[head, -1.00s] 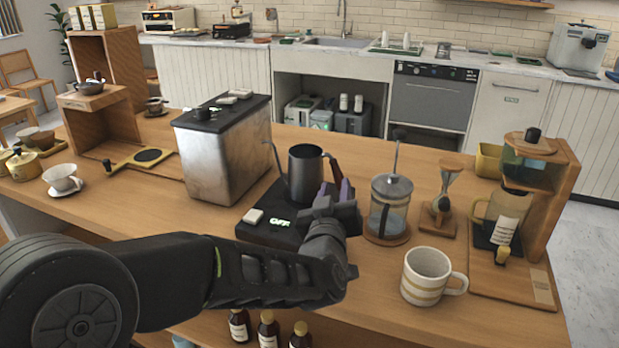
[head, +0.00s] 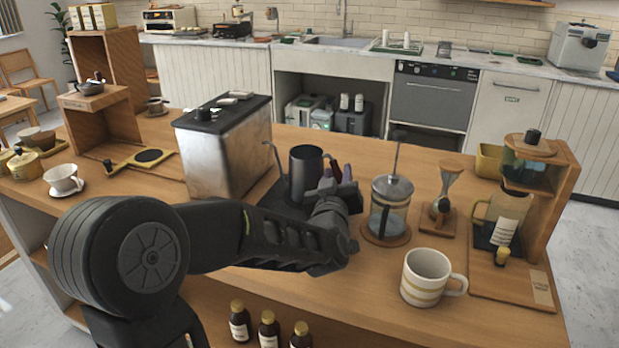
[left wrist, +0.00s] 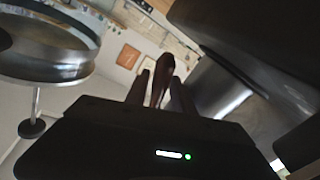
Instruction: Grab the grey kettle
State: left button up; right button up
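The grey kettle (head: 306,173) stands upright on the black heating base (head: 268,198) in the head view, its thin spout to the left and its dark brown handle to the right. My left gripper (head: 340,172) is at the handle, on the kettle's right side. In the left wrist view, the brown handle (left wrist: 162,78) stands between the two dark fingers of my left gripper (left wrist: 160,92), which look apart with a small gap beside the handle. The dark kettle body (left wrist: 245,40) fills the upper right there. My right gripper is not in view.
A French press (head: 390,208) stands close to the right of my left gripper. A striped mug (head: 427,277) is in front of it, and a metal box machine (head: 225,150) is left of the kettle. The counter (head: 330,305) in front is mostly clear.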

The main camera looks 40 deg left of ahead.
pick_arm(q)
jog(key=shift+c, duration=0.4)
grip_shut()
jog(key=shift+r, duration=0.1)
dwell(1.3)
